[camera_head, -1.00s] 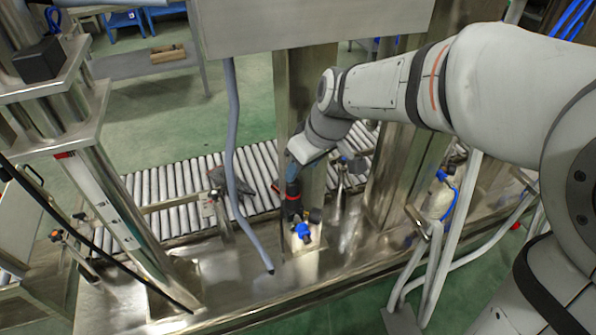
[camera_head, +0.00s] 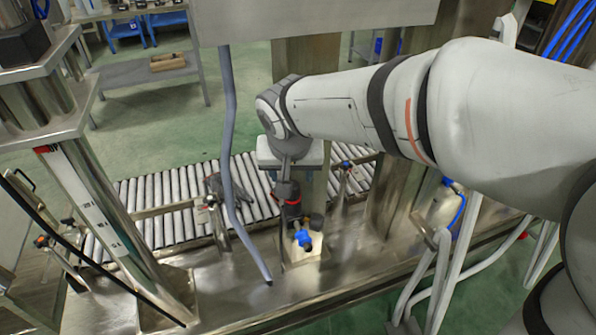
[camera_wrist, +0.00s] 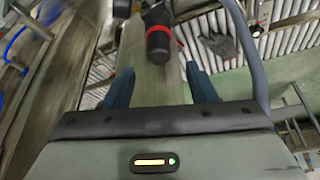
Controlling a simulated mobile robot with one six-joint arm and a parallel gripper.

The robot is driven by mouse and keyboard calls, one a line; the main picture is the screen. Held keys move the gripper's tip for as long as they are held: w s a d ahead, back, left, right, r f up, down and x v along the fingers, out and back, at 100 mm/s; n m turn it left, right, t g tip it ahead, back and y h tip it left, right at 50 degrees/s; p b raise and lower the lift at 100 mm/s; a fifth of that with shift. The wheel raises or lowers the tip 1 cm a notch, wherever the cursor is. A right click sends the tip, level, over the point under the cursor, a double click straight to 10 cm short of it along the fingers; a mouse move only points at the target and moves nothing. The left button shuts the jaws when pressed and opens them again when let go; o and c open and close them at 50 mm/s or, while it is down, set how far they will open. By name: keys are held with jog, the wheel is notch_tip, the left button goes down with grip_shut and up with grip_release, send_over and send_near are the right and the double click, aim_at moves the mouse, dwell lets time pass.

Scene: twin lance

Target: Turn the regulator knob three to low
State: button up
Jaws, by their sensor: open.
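A black cylindrical knob with a red band (camera_head: 287,192) stands above a small metal block with a blue fitting (camera_head: 303,240) on the steel bench. I take it for a regulator knob, but I cannot read a number or setting. In the wrist view the knob (camera_wrist: 158,42) lies beyond the fingertips, roughly between their lines. My gripper (camera_wrist: 161,80) is open, with its two blue fingers apart and nothing between them. In the head view my gripper is mostly hidden behind my wrist, above the knob.
A roller conveyor (camera_head: 150,190) runs behind the bench. A grey hose (camera_head: 230,130) hangs just left of the knob. A steel post (camera_head: 306,60) stands behind it. A steel box (camera_head: 310,18) hangs above. Another fitting (camera_head: 344,172) stands to the right.

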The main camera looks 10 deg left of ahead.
jog(key=b+x, duration=0.1)
jog(key=x, duration=0.4)
jog(key=shift+s, duration=0.1)
jog(key=c, duration=1)
jog(key=shift+r+n, duration=0.15)
jog(key=shift+n, duration=0.25)
